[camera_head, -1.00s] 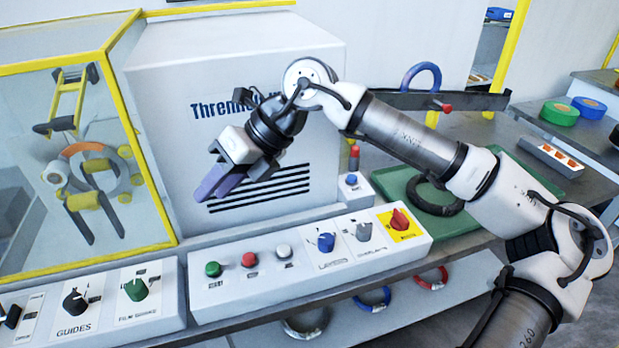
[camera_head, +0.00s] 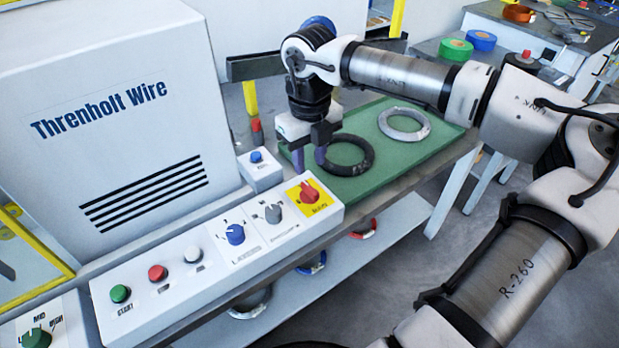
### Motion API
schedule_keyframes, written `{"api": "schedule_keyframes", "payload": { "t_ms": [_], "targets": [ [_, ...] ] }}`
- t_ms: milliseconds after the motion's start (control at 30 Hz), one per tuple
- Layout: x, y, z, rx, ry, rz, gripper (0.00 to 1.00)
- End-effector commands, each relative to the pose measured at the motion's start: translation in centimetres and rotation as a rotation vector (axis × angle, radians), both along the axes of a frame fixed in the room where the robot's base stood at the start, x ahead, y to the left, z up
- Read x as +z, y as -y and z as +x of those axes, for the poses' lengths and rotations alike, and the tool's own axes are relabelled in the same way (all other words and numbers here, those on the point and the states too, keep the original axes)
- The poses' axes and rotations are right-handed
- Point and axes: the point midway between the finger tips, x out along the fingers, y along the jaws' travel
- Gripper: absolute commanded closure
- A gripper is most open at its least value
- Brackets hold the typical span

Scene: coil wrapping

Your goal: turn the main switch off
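The main switch (camera_head: 309,192) is a red rotary knob on a yellow plate at the right end of the white control panel (camera_head: 150,325). Its exact setting is too small to read. My gripper (camera_head: 309,163) points down behind the panel's right end, beyond the red knob in the picture. Its two purple-grey fingers are apart with nothing seen between them. It is over the near-left part of the green tray, beside a black coil (camera_head: 350,168), and apart from the knob.
Grey and blue knobs (camera_head: 235,234) sit left of the main switch, then white, red and green buttons (camera_head: 120,293). A small box with a blue button (camera_head: 256,157) stands behind the panel. The green tray (camera_head: 440,150) also holds a grey coil (camera_head: 404,124).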

Motion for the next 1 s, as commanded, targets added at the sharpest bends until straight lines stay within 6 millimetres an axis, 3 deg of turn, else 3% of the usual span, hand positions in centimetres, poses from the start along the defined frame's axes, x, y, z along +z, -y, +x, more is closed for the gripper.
{"api": "schedule_keyframes", "payload": {
  "t_ms": [200, 333, 767, 1000],
  "targets": [
    [-4.2, -0.1, -0.1, 0.003, -0.003, 0.002, 0.66],
    [-5.9, -0.1, 0.0, 0.001, -0.002, 0.002, 0.66],
    [-7.2, -0.1, 0.0, 0.002, 0.001, 0.002, 0.66],
    [-7.1, -0.1, 0.0, 0.002, 0.001, 0.002, 0.95]
  ]
}}
